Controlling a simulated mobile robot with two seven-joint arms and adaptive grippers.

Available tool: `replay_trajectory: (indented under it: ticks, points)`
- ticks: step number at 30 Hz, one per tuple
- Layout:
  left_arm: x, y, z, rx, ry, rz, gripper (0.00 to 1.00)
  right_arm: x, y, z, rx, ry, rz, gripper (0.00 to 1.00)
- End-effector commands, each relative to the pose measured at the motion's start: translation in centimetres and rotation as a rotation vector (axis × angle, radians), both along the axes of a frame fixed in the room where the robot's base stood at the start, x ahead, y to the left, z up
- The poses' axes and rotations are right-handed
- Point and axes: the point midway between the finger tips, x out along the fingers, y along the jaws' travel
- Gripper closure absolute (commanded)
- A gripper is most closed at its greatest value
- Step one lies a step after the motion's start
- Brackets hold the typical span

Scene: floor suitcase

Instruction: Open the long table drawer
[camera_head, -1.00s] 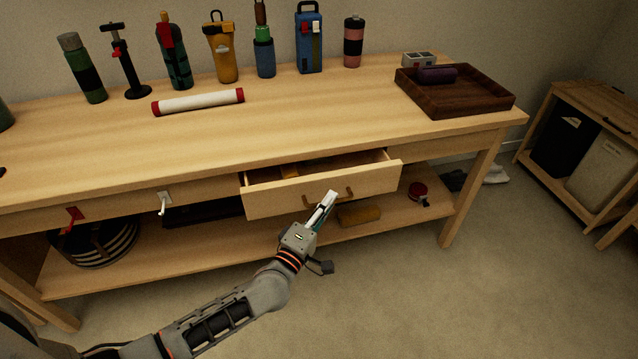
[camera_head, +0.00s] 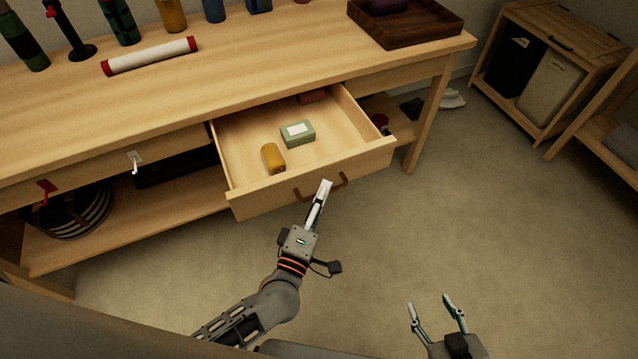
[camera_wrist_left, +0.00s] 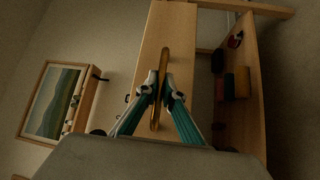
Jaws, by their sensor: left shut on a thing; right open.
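The long table drawer (camera_head: 310,181) is pulled well out from under the wooden tabletop, and its inside shows. Its brown handle (camera_head: 342,180) is on the front panel. My left gripper (camera_head: 325,187) is shut on the handle in front of the drawer. In the left wrist view the fingertips (camera_wrist_left: 161,84) close around the handle (camera_wrist_left: 156,115), with the drawer front behind it. A yellow cylinder (camera_head: 273,158), a green box (camera_head: 297,133) and a partly hidden reddish item (camera_head: 312,96) lie in the drawer. My right gripper (camera_head: 433,304) is open and empty over the floor at lower right.
The tabletop (camera_head: 240,80) holds a red-capped white tube (camera_head: 150,56), several bottles at the back and a dark wooden tray (camera_head: 405,25). A lower shelf (camera_head: 130,225) holds a striped basket (camera_head: 78,215). Clear carpet (camera_head: 400,230) lies in front and to the right.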

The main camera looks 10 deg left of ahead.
Motion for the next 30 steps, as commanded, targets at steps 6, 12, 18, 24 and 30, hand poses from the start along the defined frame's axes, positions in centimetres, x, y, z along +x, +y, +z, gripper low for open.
replay_trajectory:
  ticks: [6,12,18,24,30]
  points:
    - [-0.2,0.0,-0.1,-0.001,0.002,0.001,1.0,0.0,-0.1,0.0,-0.003,-0.001,0.004,0.51]
    - [-0.2,0.0,-0.1,-0.001,0.002,0.0,0.85,0.3,-0.2,0.1,-0.007,-0.006,0.009,0.51]
    - [-0.1,0.0,-0.1,-0.001,0.001,0.0,0.85,0.7,-0.2,0.4,-0.009,-0.015,0.011,0.51]
    - [-0.5,0.0,-0.1,-0.001,0.002,0.0,0.85,0.6,0.1,0.4,0.0,-0.013,0.006,0.51]
    - [-3.3,0.6,-0.6,0.001,0.004,-0.001,0.85,0.5,0.0,0.3,-0.002,-0.011,0.006,0.51]
